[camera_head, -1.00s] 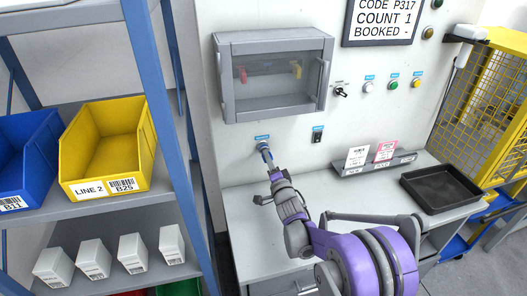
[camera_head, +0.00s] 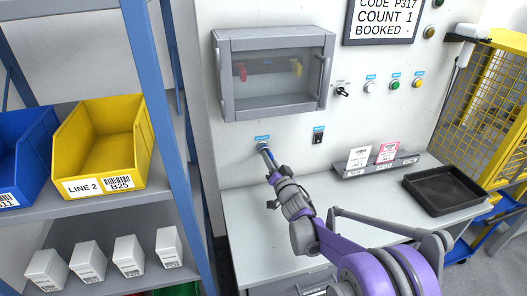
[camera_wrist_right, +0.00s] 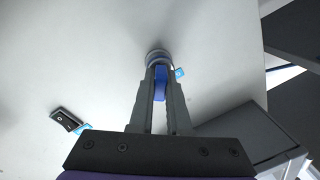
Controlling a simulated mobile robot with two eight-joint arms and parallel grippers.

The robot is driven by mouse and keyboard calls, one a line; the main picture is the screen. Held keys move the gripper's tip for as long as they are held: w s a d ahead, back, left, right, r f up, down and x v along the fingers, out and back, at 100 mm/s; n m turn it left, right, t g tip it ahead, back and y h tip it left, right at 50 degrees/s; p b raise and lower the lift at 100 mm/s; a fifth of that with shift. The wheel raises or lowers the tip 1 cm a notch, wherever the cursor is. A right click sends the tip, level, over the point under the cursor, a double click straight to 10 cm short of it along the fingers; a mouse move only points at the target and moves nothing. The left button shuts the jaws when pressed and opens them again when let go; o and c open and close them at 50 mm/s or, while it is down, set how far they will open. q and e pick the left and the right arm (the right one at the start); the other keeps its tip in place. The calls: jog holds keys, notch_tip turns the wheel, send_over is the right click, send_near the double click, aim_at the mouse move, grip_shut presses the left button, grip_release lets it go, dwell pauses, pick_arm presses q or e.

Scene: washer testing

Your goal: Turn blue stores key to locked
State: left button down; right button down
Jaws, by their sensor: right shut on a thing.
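The blue stores key (camera_wrist_right: 160,84) sits in a round grey lock (camera_wrist_right: 158,57) on the white wall panel. In the head view the lock (camera_head: 262,146) is below the grey wall cabinet, under a small blue label. My right gripper (camera_wrist_right: 160,78) is shut on the key, one finger on each side of its blue bow. In the head view the right gripper (camera_head: 267,154) reaches the lock from the lower right and covers most of the key. The lock's position marks are too small to read. My left gripper is not in view.
A grey windowed cabinet (camera_head: 273,72) is above the lock. A black rocker switch (camera_head: 318,135) is to its right. A worktop (camera_head: 300,222) below bears a black tray (camera_head: 445,190) and a card rack (camera_head: 378,166). A shelf with bins (camera_head: 105,145) stands left.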

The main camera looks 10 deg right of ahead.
jog(key=n, duration=0.2)
jog(key=shift+d+n+b, duration=0.1)
jog(key=shift+n+b, duration=0.2)
jog(key=shift+b, duration=0.05)
jog(key=shift+r+n, duration=0.1)
jog(key=shift+n, duration=0.5)
jog(key=shift+n+g, duration=0.3)
jog(key=shift+n, duration=0.2)
jog(key=n, duration=0.2)
jog(key=shift+n+b, duration=0.3)
jog(key=shift+n, duration=0.1)
jog(key=c, duration=0.8)
grip_release()
